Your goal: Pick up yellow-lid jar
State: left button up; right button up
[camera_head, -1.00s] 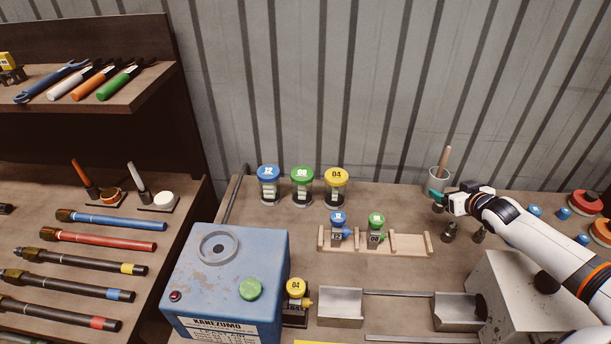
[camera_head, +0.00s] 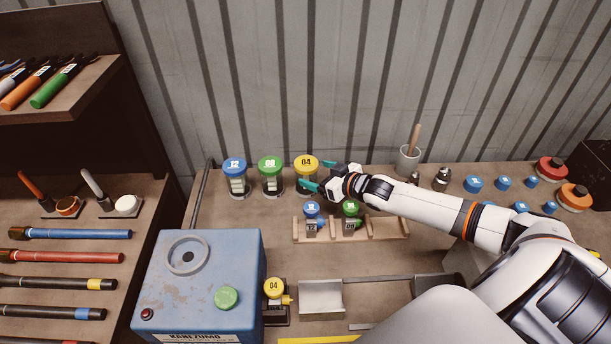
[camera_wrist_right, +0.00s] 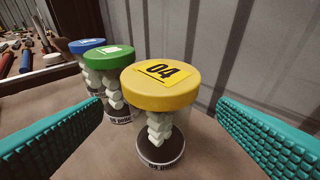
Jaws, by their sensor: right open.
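The yellow-lid jar (camera_head: 306,166) stands upright at the back of the bench, the rightmost of a row of three jars, with "04" on its lid. In the right wrist view the jar (camera_wrist_right: 160,90) is clear with pale pieces inside, between and ahead of the teal finger pads. My right gripper (camera_head: 309,187) is open, with its fingertips close to the jar; I cannot tell whether they touch it. In the right wrist view the gripper (camera_wrist_right: 165,135) shows its two pads well apart, with nothing clamped. My left gripper is not in view.
A green-lid jar (camera_head: 270,165) and a blue-lid jar (camera_head: 235,168) stand just left of the yellow one. A wooden rack (camera_head: 384,229) with small tagged pieces lies in front. A blue machine (camera_head: 204,280) stands front left. A cup (camera_head: 408,160) is behind my arm.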

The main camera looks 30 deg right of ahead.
jog(key=shift+w+a, duration=0.1)
jog(key=shift+w, duration=0.3)
jog(key=shift+p+x, duration=0.85)
jog(key=shift+x, duration=1.5)
jog(key=shift+s, duration=0.15)
jog(key=shift+c, duration=0.5)
jog(key=c, duration=1.1)
